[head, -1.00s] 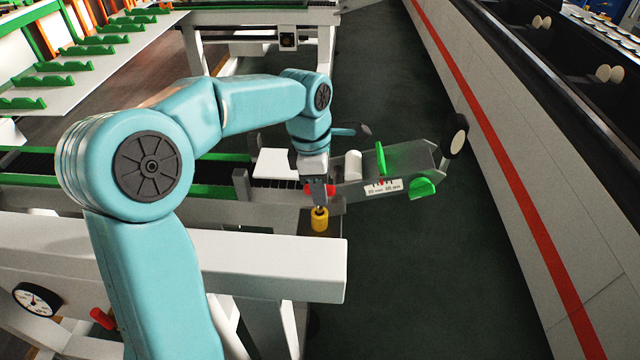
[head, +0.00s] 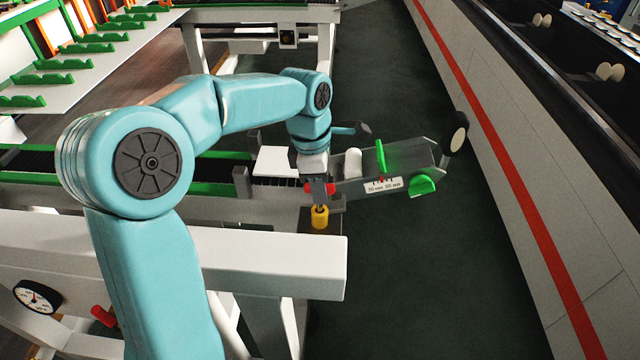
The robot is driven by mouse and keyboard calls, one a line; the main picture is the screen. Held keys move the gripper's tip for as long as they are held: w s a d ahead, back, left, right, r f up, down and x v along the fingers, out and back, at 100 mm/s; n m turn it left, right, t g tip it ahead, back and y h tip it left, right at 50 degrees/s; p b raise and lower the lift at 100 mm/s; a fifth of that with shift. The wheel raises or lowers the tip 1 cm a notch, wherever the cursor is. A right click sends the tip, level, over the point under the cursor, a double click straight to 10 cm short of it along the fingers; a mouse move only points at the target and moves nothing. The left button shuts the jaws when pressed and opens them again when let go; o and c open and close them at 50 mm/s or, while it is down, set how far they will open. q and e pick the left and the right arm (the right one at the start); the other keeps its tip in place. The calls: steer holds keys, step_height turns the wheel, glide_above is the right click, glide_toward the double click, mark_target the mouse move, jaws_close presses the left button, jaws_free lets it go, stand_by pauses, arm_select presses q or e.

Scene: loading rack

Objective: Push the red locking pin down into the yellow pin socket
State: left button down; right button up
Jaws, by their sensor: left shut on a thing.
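The yellow pin socket (head: 320,217) stands upright on a dark plate at the end of the grey frame, near the middle of the head view. My left gripper (head: 319,193) points down just above it and is shut on the red locking pin (head: 331,188). Red shows at the side of the jaws, and a thin shank runs down from them to the top of the socket. The jaws hide most of the pin, so I cannot tell how deep the shank sits. My right gripper is not in view.
A grey tilted carriage with green brackets (head: 422,185) and a label lies right of the gripper. A white beam (head: 270,262) crosses in front of the socket. A gauge (head: 37,297) and a red handle (head: 104,316) are at lower left. Dark floor at right is clear.

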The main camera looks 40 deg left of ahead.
arm_select(q)
steer(key=shift+f+b, duration=1.3)
steer(key=shift+f, duration=0.5)
stand_by(1.4)
steer(key=c, duration=0.8)
jaws_free()
steer(key=r, duration=0.5)
steer(key=s+a+r+p, duration=0.1)
steer(key=r, duration=0.4)
steer(key=r+p, duration=0.1)
steer(key=r, duration=0.5)
steer(key=shift+s+a+r, duration=0.1)
steer(key=shift+s+a, duration=0.05)
steer(key=shift+a, duration=0.1)
steer(key=shift+s+d, duration=0.1)
